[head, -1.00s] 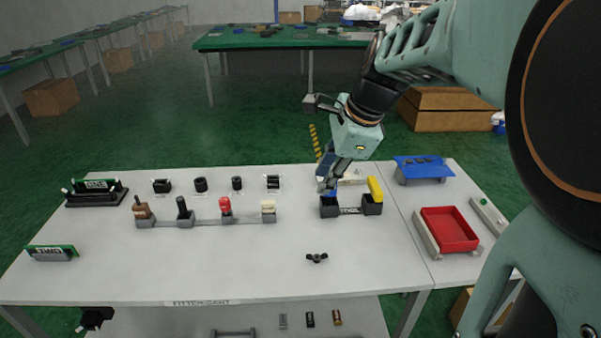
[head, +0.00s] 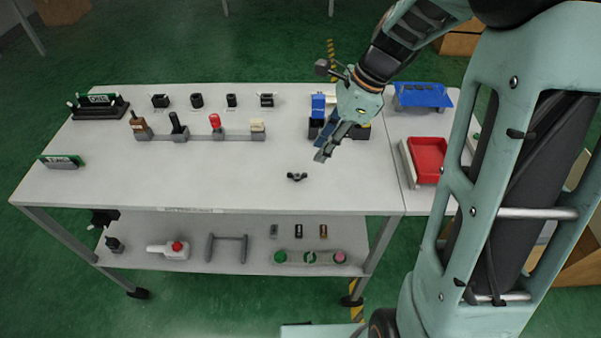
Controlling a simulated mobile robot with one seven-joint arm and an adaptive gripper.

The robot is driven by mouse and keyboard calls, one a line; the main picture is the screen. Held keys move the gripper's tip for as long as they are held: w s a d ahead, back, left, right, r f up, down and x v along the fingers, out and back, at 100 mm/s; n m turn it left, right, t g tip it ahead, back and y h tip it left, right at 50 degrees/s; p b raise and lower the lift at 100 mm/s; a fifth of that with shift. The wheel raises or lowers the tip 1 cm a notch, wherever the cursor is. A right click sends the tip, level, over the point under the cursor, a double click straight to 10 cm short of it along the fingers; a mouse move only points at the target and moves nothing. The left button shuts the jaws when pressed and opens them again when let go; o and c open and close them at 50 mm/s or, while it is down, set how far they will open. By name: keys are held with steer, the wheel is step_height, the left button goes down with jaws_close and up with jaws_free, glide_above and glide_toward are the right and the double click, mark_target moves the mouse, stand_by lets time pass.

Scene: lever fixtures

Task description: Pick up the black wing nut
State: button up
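The black wing nut (head: 297,177) lies flat on the light grey table top, right of the middle and near the front edge. Bare table surrounds it. My gripper (head: 322,156) is in the air behind the wing nut and to its right, pointing down and to the left. It is apart from the wing nut and I see nothing held in it. The fingers are small and seen from the side, so I cannot tell the gap between them.
A row of levers (head: 198,130) stands behind and to the left. A dark bin holder with a blue block (head: 318,106) is behind my gripper. The front of the table (head: 200,185) is clear.

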mark_target(303, 173)
steer(key=x, duration=0.3)
steer(key=shift+a+f, duration=0.1)
steer(key=shift+f, duration=0.05)
steer(key=x, duration=0.2)
steer(key=b+x, duration=0.1)
steer(key=x, duration=0.1)
steer(key=shift+s+a, duration=0.25)
steer(key=shift+s, duration=0.05)
steer(key=shift+a+f, duration=0.2)
steer(key=shift+f, duration=0.35)
jaws_close()
